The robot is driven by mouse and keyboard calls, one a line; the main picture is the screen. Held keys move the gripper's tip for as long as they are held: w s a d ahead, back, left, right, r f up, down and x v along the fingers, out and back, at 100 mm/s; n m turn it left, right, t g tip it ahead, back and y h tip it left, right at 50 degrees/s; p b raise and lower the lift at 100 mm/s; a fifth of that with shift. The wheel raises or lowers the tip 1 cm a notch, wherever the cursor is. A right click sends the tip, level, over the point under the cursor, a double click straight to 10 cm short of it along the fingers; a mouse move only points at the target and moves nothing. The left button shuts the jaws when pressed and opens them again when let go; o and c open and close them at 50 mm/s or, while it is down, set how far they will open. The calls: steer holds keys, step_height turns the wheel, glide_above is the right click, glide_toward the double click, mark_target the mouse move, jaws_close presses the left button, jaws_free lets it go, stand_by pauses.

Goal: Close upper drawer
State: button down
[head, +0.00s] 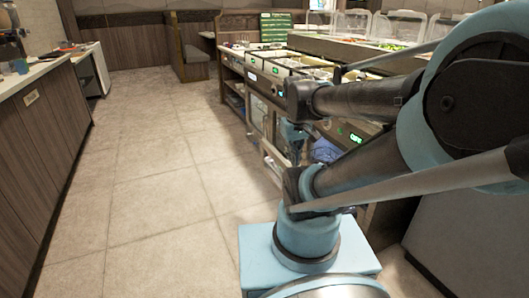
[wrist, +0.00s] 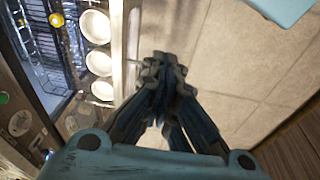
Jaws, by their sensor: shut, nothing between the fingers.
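In the wrist view my gripper (wrist: 165,68) has its dark fingers together, with nothing between them. Just left of the fingertips is a pale upright edge (wrist: 132,40), which looks like the front of a pulled-out drawer. A row of white round bowls (wrist: 99,62) lies behind that edge. I cannot tell whether the fingers touch the edge. In the head view the serving counter (head: 258,77) runs along the right.
A dark wire rack (wrist: 42,45) and a control panel with a dial (wrist: 20,122) show at left in the wrist view. The tiled floor (head: 150,165) is open in the aisle. A wood-fronted counter (head: 40,130) bounds it on the left.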

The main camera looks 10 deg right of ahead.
steer(key=w+a+f+n+h, duration=0.1)
steer(key=w+a+n, duration=0.45)
steer(key=w, duration=0.75)
steer(key=w+a+f+n+h, duration=0.1)
steer(key=w+a+n+h, duration=0.1)
steer(key=w+n, duration=0.85)
steer(key=w+a+f+n, duration=0.1)
steer(key=w+a+f, duration=0.15)
steer(key=w, duration=0.25)
steer(key=w+a+f+n, duration=0.2)
steer(key=w+f, duration=0.2)
steer(key=w, duration=0.1)
steer(key=w+d+f, duration=0.3)
steer(key=d+f, duration=0.3)
steer(key=f, duration=0.3)
steer(key=shift+d+f+g+h, duration=0.3)
steer(key=shift+d+f+h, duration=0.1)
